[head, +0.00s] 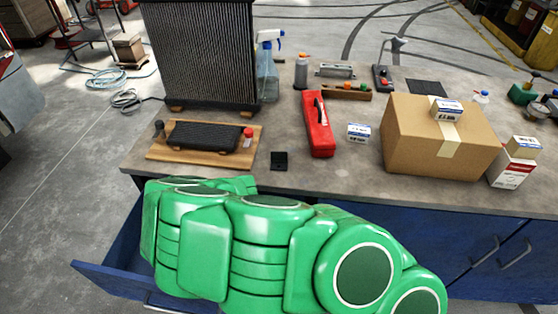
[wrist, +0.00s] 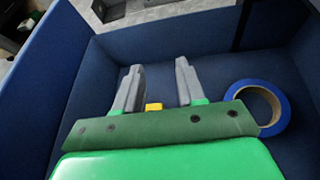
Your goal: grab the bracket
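In the wrist view my gripper (wrist: 160,66) points into an open blue drawer (wrist: 62,75), its two grey fingers apart with a clear gap. A small yellow-orange piece (wrist: 153,106) shows between the finger bases, just above the gripper's green crosspiece. Most of it may be hidden, and I cannot tell for sure whether it is the bracket. Nothing is seen clamped between the fingertips. In the head view my green arm hides the gripper and most of the drawer, whose front edge (head: 110,281) shows at lower left.
A blue tape roll (wrist: 257,108) lies in the drawer, right of the fingers. The drawer walls rise close around. On the bench stand a radiator (head: 203,50), a red case (head: 319,125), a cardboard box (head: 430,150) and a wooden board (head: 168,149).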

